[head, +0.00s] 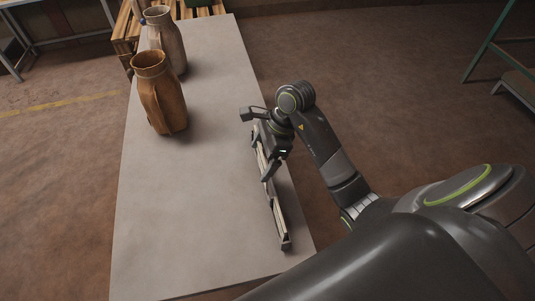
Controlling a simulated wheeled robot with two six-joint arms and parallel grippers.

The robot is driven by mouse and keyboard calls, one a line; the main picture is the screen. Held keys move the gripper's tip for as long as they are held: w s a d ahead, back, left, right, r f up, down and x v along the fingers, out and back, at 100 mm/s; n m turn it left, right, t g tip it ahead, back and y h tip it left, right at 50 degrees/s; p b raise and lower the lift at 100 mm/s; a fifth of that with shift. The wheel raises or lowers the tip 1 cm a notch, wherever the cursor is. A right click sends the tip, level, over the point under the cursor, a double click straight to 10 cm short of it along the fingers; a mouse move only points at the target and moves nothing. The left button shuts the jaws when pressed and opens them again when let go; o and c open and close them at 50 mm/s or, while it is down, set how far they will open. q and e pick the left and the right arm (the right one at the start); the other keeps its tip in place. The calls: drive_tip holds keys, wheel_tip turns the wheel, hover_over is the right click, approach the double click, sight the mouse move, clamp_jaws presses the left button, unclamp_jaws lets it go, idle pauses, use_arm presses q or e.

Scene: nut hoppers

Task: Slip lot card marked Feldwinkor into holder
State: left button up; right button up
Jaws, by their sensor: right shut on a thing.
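A long, narrow dark rack (278,217) with pale card-like edges in it lies along the right edge of the table. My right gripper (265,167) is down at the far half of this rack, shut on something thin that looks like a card. My gripper and wrist mostly hide the held thing, and I cannot tell whether it is still in the rack. No lettering is readable, so I cannot pick out the card marked Feldwinkor. I cannot make out a separate card holder. My left gripper is not in view.
A brown jug-like vessel (158,95) stands on the grey table (190,220) at the far left, with a paler one (166,40) behind it. The middle and near table are clear. A wooden pallet (125,35) is beyond the far end. A green-framed stand (490,45) is at far right.

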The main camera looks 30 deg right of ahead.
drive_tip(key=w+a+p, duration=0.1)
drive_tip(key=w+a, duration=0.1)
drive_tip(key=a, duration=0.6)
drive_tip(key=shift+a, duration=0.15)
idle(0.5)
